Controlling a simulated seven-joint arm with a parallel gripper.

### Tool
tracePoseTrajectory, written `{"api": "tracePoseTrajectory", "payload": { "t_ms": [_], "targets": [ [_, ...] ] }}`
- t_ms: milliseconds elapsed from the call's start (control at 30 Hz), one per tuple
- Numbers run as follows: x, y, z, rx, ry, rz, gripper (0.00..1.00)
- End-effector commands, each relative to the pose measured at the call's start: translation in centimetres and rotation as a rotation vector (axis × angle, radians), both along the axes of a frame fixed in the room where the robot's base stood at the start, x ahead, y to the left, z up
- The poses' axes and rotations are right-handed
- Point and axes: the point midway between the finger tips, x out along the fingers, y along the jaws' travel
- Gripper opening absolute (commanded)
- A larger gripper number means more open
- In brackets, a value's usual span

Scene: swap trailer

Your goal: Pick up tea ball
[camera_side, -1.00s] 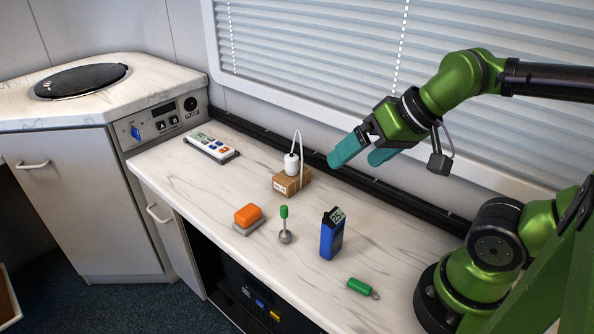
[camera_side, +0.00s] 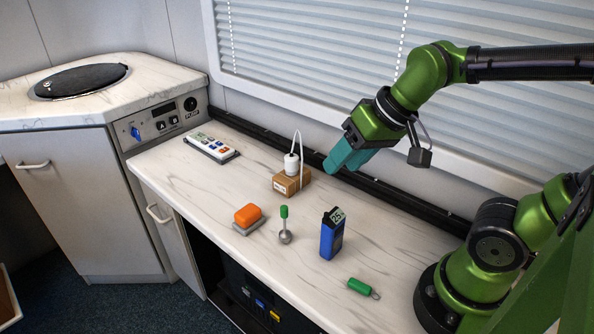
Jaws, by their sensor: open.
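The tea ball (camera_side: 286,237) is a small silver ball with a thin stem and a green grip at its upper end. It is on the marble-look counter, near the front edge, between the orange block and the blue meter. My gripper (camera_side: 342,167) has teal fingers that point down and to the left. It is in the air above the back of the counter, up and to the right of the tea ball and well apart from it. The fingers overlap in this view, and nothing shows between them.
An orange block on a grey base (camera_side: 247,218) is left of the tea ball, and a blue meter (camera_side: 332,238) stands to its right. Behind it is a brown box (camera_side: 290,184) with a white plug and cord. A green cylinder (camera_side: 359,286) lies at front right. A keypad remote (camera_side: 211,147) lies back left.

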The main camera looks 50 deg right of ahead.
Motion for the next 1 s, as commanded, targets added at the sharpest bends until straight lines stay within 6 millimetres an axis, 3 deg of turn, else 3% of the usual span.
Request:
{"api": "tracePoseTrajectory", "payload": {
  "t_ms": [300, 500, 600, 667, 767, 1000],
  "targets": [
    [8.3, 2.8, -1.7, -0.209, 0.294, 0.349, 0.49],
    [11.8, 3.7, -2.1, -0.315, 0.407, 0.548, 0.49],
    [12.1, 3.5, -0.8, -0.343, 0.415, 0.602, 0.49],
    [11.8, 3.4, -1.1, -0.344, 0.428, 0.623, 0.49],
    [11.7, 3.4, -2.3, -0.345, 0.431, 0.635, 0.49],
    [11.6, 3.4, -7.5, -0.343, 0.433, 0.632, 0.49]
  ]
}}
